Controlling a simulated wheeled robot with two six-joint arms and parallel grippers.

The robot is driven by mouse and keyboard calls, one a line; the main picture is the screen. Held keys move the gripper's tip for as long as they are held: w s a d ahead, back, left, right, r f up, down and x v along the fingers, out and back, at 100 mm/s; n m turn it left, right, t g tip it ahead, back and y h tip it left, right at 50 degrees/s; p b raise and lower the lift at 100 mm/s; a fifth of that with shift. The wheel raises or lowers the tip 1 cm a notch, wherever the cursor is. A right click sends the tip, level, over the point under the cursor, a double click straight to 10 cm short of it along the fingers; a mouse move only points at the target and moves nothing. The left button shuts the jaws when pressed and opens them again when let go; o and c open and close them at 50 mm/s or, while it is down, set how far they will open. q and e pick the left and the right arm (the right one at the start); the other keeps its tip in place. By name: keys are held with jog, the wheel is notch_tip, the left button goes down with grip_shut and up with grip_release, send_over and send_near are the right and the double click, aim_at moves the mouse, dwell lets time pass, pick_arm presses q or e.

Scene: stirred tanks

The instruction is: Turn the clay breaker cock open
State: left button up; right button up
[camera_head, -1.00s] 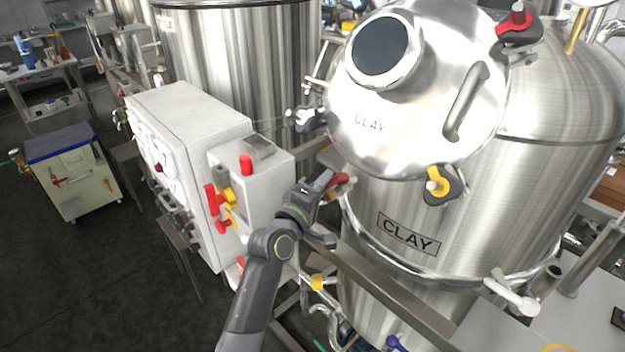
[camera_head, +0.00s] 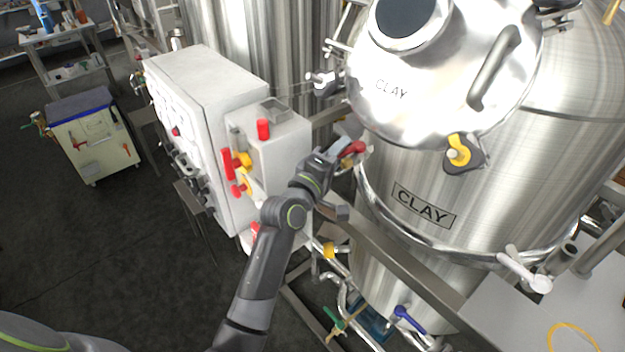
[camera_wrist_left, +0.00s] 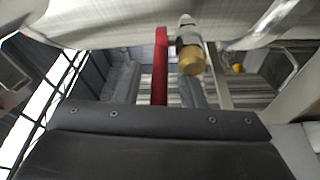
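The steel tank labelled CLAY (camera_head: 480,200) stands at the right in the head view. A small cock with a red lever (camera_head: 354,148) sits at its left side, just below the lid. My left gripper (camera_head: 347,146) is at this lever and partly hides it. In the left wrist view the red lever (camera_wrist_left: 160,65) stands upright between the two grey fingers (camera_wrist_left: 158,88). The fingers are apart, with gaps seen on both sides of the lever. A brass-ended fitting (camera_wrist_left: 191,58) is just right of the lever. My right gripper is out of view.
A white control cabinet (camera_head: 205,90) with red and yellow switches stands close left of my left arm. The tank's lid (camera_head: 425,105) overhangs near the gripper. A steel rail (camera_head: 400,262) runs below it. Dark floor lies open at the left.

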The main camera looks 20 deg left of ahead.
pick_arm(q)
jog(key=b+v, duration=0.4)
jog(key=v, duration=1.2)
jog(key=shift+s+a, duration=0.15)
jog(key=shift+s, duration=0.1)
jog(key=a+f+m+g+y+b, duration=0.1)
jog(key=a+f+m+g+y, duration=0.15)
jog(key=f, duration=1.45)
jog(key=a+f+m+g+y, duration=0.15)
jog(key=f+g, duration=0.25)
jog(key=f, duration=1.2)
jog(key=s+a+f+g, duration=0.25)
jog(key=s+f, duration=0.25)
jog(key=f, duration=0.6)
jog(key=s+a+f+m+g+y, duration=0.2)
jog(key=s+a+f+m+g, duration=0.15)
jog(key=s+f, duration=1)
jog(key=s+a+f+m+g, duration=0.1)
jog(key=s+f, duration=0.2)
jog(key=s, duration=0.4)
jog(key=s+a+f+m+g+b, duration=0.1)
jog(key=s+f+m+g, duration=0.1)
jog(key=s, duration=0.5)
jog(key=s+a+f+m+g, duration=0.1)
jog(key=s+f, duration=0.3)
jog(key=s, duration=0.3)
jog(key=shift+s+a, duration=0.3)
jog(key=shift+f+m, duration=0.1)
jog(key=shift+m, duration=0.15)
